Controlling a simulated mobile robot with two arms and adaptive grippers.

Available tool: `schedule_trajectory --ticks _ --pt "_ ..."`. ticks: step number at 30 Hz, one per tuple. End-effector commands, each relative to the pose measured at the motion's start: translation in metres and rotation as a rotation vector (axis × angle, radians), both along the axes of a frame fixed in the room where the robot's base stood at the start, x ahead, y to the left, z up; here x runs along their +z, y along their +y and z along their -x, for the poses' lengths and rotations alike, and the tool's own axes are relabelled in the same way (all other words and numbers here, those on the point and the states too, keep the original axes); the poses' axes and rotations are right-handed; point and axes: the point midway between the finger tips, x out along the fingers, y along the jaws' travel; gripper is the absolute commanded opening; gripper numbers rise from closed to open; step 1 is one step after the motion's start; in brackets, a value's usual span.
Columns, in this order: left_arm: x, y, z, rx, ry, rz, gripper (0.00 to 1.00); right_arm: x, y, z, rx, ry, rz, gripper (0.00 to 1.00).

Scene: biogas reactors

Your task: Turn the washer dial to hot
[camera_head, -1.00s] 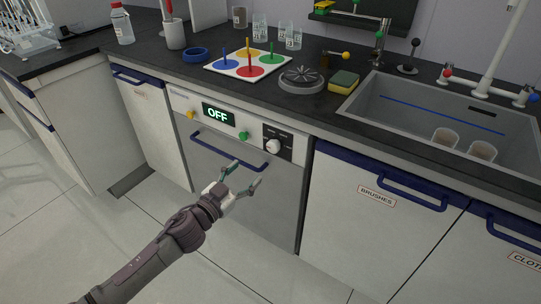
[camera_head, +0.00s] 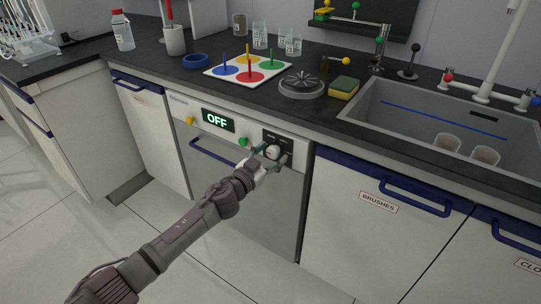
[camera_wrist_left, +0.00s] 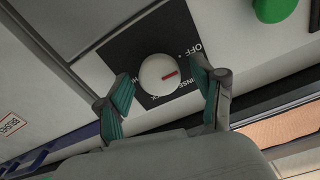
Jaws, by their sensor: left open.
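The washer (camera_head: 225,185) is a grey-white front under the counter, with a display (camera_head: 217,119) reading OFF. Its dial (camera_head: 272,152) is a white round knob on a black panel, partly hidden by my fingers in the head view. In the left wrist view the dial (camera_wrist_left: 153,83) shows a red mark pointing right, roughly between the OFF and RINSE labels. The hot label is mostly hidden by a finger. My left gripper (camera_head: 270,157) is open, one green-padded finger on each side of the dial. In the left wrist view gaps show between the fingers and the dial. My right gripper is not in view.
A green button (camera_head: 242,142) and a yellow button (camera_head: 190,121) sit left of the dial panel. A blue handle (camera_head: 212,151) runs below the display. The BRUSHES cabinet (camera_head: 375,225) stands right of the washer.

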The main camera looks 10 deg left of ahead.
Motion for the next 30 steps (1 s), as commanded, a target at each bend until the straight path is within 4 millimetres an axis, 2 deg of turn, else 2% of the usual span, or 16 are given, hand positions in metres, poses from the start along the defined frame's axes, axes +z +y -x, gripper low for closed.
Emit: schedule_trajectory --ticks 2,13,23,30 --pt "0.0 0.0 0.0 0.0 0.0 0.0 0.68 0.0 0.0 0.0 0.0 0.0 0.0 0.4" --pt "0.0 0.0 0.0 0.0 0.0 0.0 0.08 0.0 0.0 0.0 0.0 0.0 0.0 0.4" --pt "0.0 0.0 0.001 0.0 -0.016 -0.042 0.08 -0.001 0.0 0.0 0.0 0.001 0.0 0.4" --pt "0.0 0.001 0.001 0.001 -0.072 -0.177 0.08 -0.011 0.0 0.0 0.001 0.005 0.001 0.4"
